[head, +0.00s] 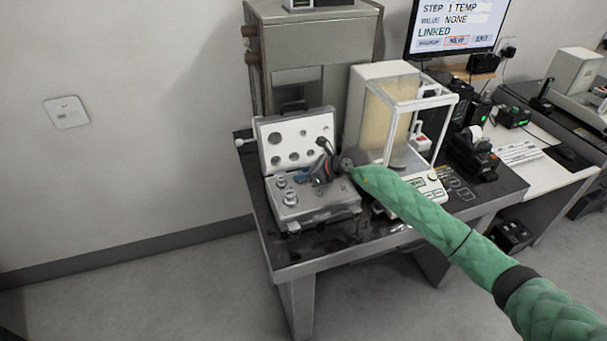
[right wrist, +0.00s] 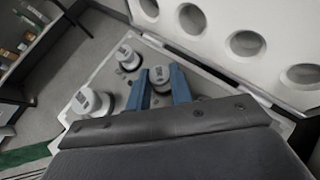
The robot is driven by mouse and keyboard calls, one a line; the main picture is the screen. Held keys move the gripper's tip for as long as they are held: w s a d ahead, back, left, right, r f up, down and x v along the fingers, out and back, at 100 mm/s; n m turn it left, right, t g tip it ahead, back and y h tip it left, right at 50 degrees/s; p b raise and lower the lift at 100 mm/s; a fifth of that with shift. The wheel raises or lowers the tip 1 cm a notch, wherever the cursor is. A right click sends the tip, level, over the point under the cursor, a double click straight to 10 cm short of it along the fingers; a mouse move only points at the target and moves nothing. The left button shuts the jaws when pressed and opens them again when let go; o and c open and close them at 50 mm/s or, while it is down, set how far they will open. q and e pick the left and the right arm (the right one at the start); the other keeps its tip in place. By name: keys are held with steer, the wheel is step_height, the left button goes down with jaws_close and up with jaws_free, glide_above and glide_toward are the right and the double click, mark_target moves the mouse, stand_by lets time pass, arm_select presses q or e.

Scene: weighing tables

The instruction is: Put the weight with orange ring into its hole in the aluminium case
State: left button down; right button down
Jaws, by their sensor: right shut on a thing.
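The aluminium case (head: 325,207) lies open on the dark table, its lid with round recesses (head: 297,142) raised at the back. My right gripper (head: 318,172) is over the case's right half. In the right wrist view its two blue fingers are shut on a metal weight (right wrist: 160,76), low at the case's top panel. I cannot tell whether this weight touches the panel or sits in a hole. No orange ring shows on it from here. Two other knobbed weights (right wrist: 127,57) and (right wrist: 84,103) stand in the case beside the fingers. My left gripper is out of view.
A balance with a glass draft shield (head: 412,105) stands right of the case, close to my right arm. A tall metal cabinet (head: 318,52) is behind. A black printer (head: 472,152) and a monitor (head: 457,25) are farther right. The floor at left is clear.

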steer(key=c, duration=1.2)
jaws_free()
steer(key=shift+o, duration=0.2)
